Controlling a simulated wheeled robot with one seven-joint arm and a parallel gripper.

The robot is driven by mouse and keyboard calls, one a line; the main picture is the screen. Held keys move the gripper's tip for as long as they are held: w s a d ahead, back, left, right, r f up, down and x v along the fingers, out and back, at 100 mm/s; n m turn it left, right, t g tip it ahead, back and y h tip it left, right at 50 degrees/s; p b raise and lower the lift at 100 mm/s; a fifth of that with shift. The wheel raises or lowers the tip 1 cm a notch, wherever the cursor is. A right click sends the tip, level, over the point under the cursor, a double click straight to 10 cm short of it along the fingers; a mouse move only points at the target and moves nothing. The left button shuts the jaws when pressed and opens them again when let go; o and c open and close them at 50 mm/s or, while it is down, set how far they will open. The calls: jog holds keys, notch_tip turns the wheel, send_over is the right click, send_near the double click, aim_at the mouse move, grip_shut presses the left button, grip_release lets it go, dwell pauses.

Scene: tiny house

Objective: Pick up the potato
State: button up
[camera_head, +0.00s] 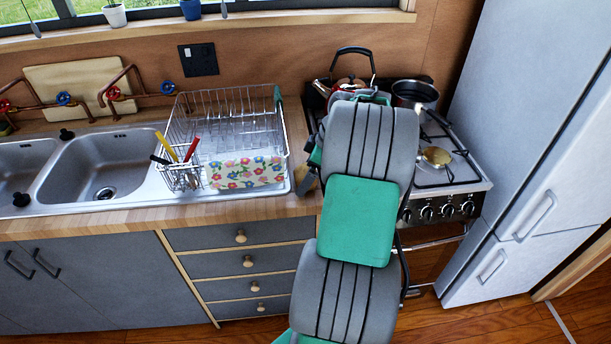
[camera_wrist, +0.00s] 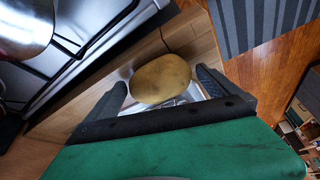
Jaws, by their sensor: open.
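The potato (camera_wrist: 161,77) is a smooth tan-brown oval in the wrist view. It lies at the wooden counter, partly over a shiny metal edge. My gripper (camera_wrist: 160,84) is open, with one dark finger on each side of the potato. The fingers look apart from it, and I cannot tell how deep between them it sits.
The stove (camera_head: 465,180) with a kettle (camera_head: 352,88) and a dark pot (camera_head: 414,94) stands right of the counter. A wire dish rack (camera_head: 228,125) stands left of my arm, beside the sink (camera_head: 98,165). A fridge (camera_head: 530,150) is at the far right.

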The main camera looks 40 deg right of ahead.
jog(key=c, duration=1.4)
jog(key=shift+r, duration=0.2)
